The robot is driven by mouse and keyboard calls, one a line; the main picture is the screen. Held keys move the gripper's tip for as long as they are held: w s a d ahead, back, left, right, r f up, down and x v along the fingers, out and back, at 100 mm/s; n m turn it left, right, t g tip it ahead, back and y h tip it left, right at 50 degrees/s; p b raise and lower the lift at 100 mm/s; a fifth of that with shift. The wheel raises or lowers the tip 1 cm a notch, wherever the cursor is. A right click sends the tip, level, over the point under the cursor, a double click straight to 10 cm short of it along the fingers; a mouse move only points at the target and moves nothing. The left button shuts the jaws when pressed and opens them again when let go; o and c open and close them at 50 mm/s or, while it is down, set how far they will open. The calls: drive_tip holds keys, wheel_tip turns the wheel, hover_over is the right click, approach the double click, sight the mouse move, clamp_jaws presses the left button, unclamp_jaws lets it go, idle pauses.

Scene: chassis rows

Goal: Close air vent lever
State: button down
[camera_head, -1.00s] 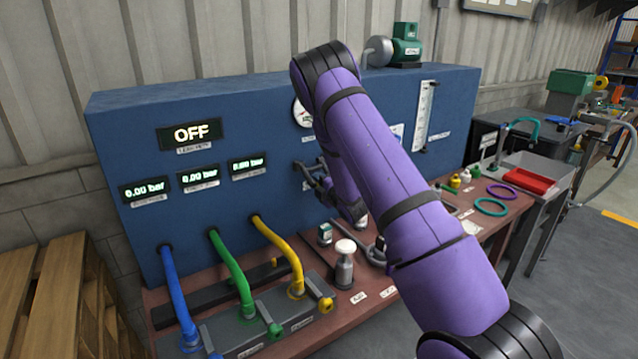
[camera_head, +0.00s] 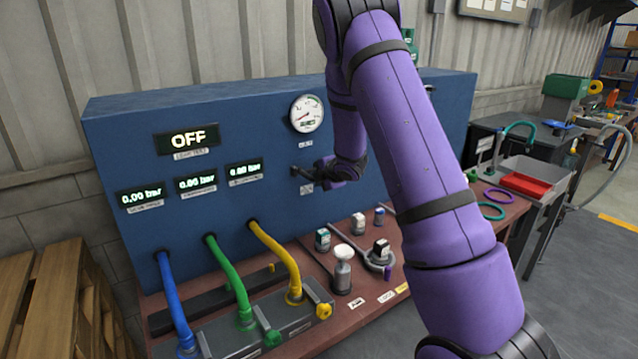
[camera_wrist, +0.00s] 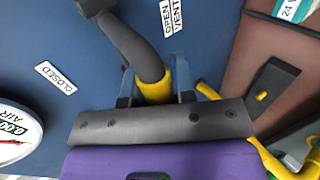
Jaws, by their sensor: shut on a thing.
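The air vent lever shows in the wrist view as a bent dark-grey handle (camera_wrist: 133,45) with a yellow sleeve near its end. My gripper (camera_wrist: 154,88) has a finger on each side of the sleeve and is shut on it. The lever lies between the CLOSED label (camera_wrist: 55,77) and the OPEN VENT label (camera_wrist: 171,17), pointing at neither. In the head view my gripper (camera_head: 322,172) is at the blue panel (camera_head: 240,130), below the round gauge. The lever (camera_head: 302,173) is small there and partly hidden by the gripper.
The round air gauge (camera_head: 306,113) is on the panel above the lever. Blue, green and yellow hoses (camera_head: 276,249) are to the left. A red tray (camera_head: 527,184) is at the right.

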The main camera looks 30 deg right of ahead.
drive_tip(key=shift+g, duration=0.3)
drive_tip(key=shift+w+r, duration=0.2)
drive_tip(key=shift+r, duration=0.85)
drive_tip(key=shift+w+r, duration=0.2)
drive_tip(key=shift+r, duration=0.9)
drive_tip(key=c, duration=0.9)
unclamp_jaws()
drive_tip(key=shift+c, duration=0.2)
drive_tip(key=v, duration=1)
drive_tip(key=shift+s+r, duration=0.15)
drive_tip(key=shift+s, duration=0.15)
